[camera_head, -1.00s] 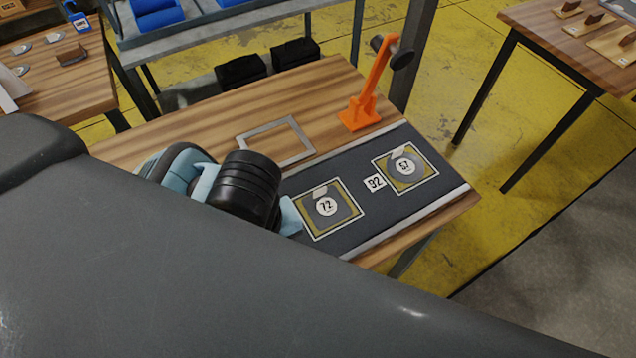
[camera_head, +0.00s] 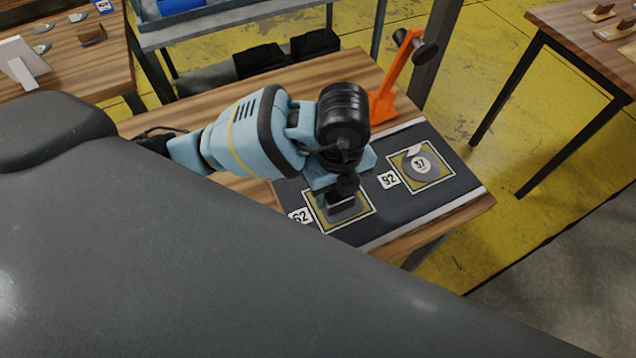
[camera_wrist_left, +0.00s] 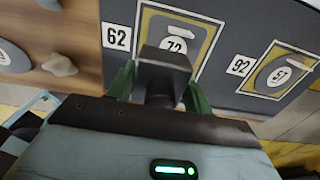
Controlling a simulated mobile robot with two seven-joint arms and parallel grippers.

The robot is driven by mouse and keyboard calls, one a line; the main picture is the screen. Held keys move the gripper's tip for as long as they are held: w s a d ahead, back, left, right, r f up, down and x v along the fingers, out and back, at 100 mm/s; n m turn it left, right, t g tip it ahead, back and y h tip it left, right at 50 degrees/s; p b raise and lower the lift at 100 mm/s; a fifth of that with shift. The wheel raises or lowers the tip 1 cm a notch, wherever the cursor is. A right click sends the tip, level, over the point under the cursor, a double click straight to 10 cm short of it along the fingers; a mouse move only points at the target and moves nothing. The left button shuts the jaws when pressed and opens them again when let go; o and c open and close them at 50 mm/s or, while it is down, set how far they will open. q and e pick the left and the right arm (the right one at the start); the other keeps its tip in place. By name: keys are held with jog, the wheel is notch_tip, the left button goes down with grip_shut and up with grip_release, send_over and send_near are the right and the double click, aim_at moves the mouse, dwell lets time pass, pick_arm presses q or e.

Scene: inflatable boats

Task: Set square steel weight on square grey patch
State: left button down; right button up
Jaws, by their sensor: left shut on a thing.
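My left gripper (camera_head: 343,195) is over the near framed patch on the dark mat. In the left wrist view its green fingers (camera_wrist_left: 160,88) are shut on a dark square-ended block, the steel weight (camera_wrist_left: 165,68). The grey patch (camera_wrist_left: 186,43) with label 72 lies inside a yellow field with a white outline. The weight and gripper cover part of this patch, so its full shape is hidden. In the head view its corner (camera_head: 352,212) shows below the gripper. I cannot tell whether the weight touches it. My right gripper is not in view.
A second framed patch (camera_head: 421,167), rounded and labelled 57, lies to the right. Labels 62 (camera_head: 300,216) and 92 (camera_head: 389,180) flank the near frame. An orange stand (camera_head: 392,85) rises at the table's back edge. Pale knobs (camera_wrist_left: 59,65) sit on the wood.

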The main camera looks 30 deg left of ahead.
pick_arm(q)
jog(key=shift+w+d, duration=0.15)
jog(key=shift+w, duration=0.4)
jog(key=shift+w+d, duration=0.15)
jog(key=shift+w, duration=0.3)
jog(key=shift+f, duration=1.75)
jog(key=shift+f, duration=0.1)
jog(key=c, duration=1)
grip_release()
jog(key=shift+s+f, duration=0.1)
jog(key=o, duration=0.4)
